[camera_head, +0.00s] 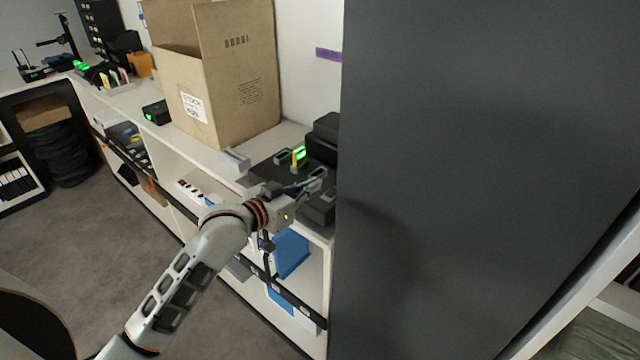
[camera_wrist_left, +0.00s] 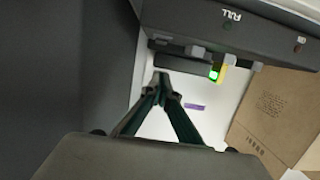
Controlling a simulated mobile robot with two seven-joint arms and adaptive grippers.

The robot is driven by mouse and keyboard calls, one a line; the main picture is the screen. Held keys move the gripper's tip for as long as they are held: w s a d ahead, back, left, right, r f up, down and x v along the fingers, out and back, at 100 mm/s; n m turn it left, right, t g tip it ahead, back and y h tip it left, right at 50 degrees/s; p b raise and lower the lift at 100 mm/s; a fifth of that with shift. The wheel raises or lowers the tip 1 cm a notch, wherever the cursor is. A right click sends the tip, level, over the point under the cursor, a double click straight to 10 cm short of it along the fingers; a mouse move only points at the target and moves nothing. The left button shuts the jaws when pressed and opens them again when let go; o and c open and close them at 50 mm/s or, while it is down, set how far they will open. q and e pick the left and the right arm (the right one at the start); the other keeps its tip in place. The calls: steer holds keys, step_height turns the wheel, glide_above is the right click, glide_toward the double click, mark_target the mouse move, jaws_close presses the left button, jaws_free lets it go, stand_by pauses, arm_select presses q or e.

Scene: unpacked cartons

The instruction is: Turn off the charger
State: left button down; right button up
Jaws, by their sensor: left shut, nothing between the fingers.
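The charger is a dark unit (camera_head: 262,168) on the white counter, just left of the tall dark panel. A yellow piece with a lit green face (camera_head: 299,156) stands at it. In the left wrist view the charger's dark front (camera_wrist_left: 240,35) crosses the top, with upside-down "FULL" lettering, a dim green spot and a small red spot. The lit green and yellow piece (camera_wrist_left: 217,73) shows below it. My left gripper (camera_head: 318,175) is over the charger area, its fingertips (camera_wrist_left: 161,84) together and empty; contact cannot be told. My right gripper is not in view.
A tall dark panel (camera_head: 450,180) borders the counter on the right. An open cardboard box (camera_head: 235,85) stands behind and left of the charger. Black cases (camera_head: 325,135) sit beside the panel. Shelves with blue bins (camera_head: 291,254) lie below. The floor at left is clear.

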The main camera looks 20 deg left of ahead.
arm_select(q)
steer(key=f+v, duration=0.1)
steer(key=v, duration=0.5)
steer(key=shift+r, duration=0.25)
steer(key=shift+s, duration=0.1)
steer(key=s+f+g+y, duration=0.1)
steer(key=s+f, duration=0.3)
steer(key=f, duration=0.5)
steer(key=s+f+g+y, duration=0.1)
steer(key=s+f, duration=0.3)
steer(key=f, duration=0.5)
steer(key=s+d+f+g+y, duration=0.1)
steer(key=s+d+f+g, duration=0.1)
steer(key=s+f, duration=1.2)
steer(key=shift+s+d+f, duration=0.35)
steer(key=shift+s+d, duration=0.45)
steer(key=shift+d, duration=0.1)
